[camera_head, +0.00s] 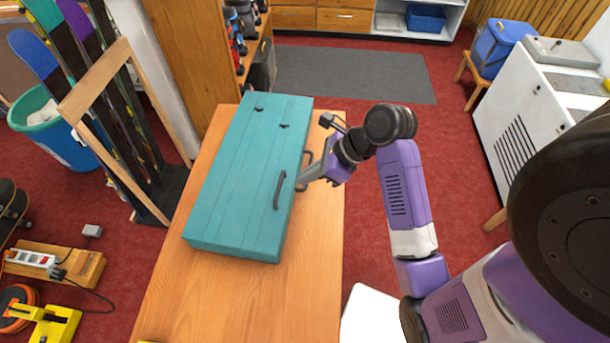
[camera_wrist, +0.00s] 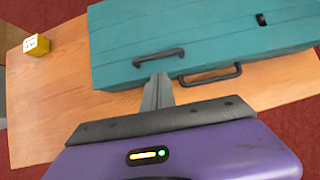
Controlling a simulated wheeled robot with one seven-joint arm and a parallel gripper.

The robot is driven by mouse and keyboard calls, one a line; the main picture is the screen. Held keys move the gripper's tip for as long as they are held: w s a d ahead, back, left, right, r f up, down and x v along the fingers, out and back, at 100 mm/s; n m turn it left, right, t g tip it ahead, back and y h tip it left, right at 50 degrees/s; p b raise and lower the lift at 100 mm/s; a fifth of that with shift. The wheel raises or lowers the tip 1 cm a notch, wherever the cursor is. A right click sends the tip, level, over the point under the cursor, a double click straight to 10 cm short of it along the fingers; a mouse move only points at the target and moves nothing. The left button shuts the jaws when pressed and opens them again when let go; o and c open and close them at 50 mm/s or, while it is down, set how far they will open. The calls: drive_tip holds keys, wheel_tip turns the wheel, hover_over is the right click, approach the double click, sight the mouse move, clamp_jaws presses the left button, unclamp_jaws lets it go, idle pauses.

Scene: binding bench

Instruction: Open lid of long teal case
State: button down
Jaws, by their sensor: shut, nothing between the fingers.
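The long teal case (camera_head: 238,190) lies on the wooden bench, and its lid looks closed. It also shows in the wrist view (camera_wrist: 205,35). One dark handle (camera_head: 279,190) is on its top near the right edge; it shows in the wrist view (camera_wrist: 159,57). A second dark handle (camera_wrist: 210,75) is on the side facing my gripper. Dark fittings (camera_head: 284,126) sit near the far part of the top. My gripper (camera_head: 303,184) is shut and empty, its fingertips close beside the case's handle side, between the two handles. I cannot tell whether they touch the case.
A small yellow block (camera_wrist: 37,45) lies on the bench. A wooden rack of skis (camera_head: 97,78) stands left, and a white cabinet (camera_head: 510,130) stands right.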

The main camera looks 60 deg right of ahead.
sight(290, 193)
drive_tip(key=x, duration=0.7)
drive_tip(key=shift+w+f, duration=0.15)
drive_tip(key=shift+f, duration=0.1)
